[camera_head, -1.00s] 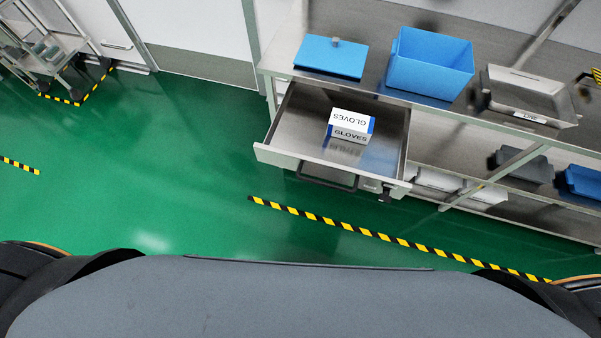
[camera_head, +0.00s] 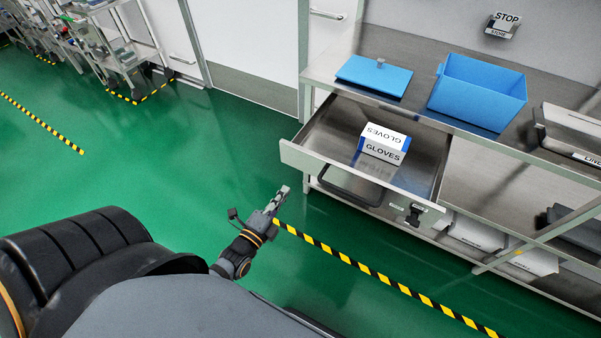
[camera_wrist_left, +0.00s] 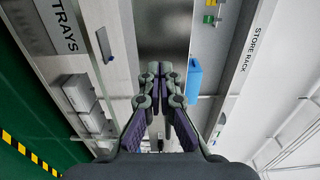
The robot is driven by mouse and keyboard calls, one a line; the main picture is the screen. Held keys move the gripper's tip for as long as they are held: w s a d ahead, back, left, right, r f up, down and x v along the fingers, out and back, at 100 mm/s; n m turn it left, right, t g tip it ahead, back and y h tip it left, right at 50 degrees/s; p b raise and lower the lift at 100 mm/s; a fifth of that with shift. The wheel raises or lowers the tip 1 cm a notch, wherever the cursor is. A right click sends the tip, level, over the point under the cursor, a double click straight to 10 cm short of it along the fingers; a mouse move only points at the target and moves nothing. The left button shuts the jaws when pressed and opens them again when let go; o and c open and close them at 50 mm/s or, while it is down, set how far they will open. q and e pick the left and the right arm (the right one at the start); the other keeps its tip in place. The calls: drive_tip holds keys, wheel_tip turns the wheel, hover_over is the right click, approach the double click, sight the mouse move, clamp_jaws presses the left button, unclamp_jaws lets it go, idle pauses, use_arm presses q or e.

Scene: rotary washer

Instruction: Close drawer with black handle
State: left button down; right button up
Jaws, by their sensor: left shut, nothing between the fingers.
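The steel drawer (camera_head: 300,157) stands pulled out below the counter in the head view, with a box of gloves (camera_head: 384,145) inside. Its black handle (camera_head: 350,187) is on the front panel. My left gripper (camera_head: 281,194) is shut and empty, in front of the drawer and to the left of the handle, apart from both over the green floor. In the left wrist view its fingers (camera_wrist_left: 160,72) are together and point toward the steel furniture; I cannot clearly make out the handle there. My right gripper is not in view.
On the counter (camera_head: 420,112) are a blue lid (camera_head: 372,77) and a blue bin (camera_head: 478,95), with a grey tray (camera_head: 575,130) to their right. A lower shelf holds bins. The green floor (camera_head: 200,165) left of the drawer is clear.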

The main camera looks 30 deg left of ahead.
sight(304, 165)
use_arm(q)
drive_tip(key=w, duration=0.9)
drive_tip(key=shift+w+d+b, duration=0.1)
drive_tip(key=shift+d+b, duration=0.05)
drive_tip(key=shift+b, duration=0.2)
drive_tip(key=shift+w, duration=0.25)
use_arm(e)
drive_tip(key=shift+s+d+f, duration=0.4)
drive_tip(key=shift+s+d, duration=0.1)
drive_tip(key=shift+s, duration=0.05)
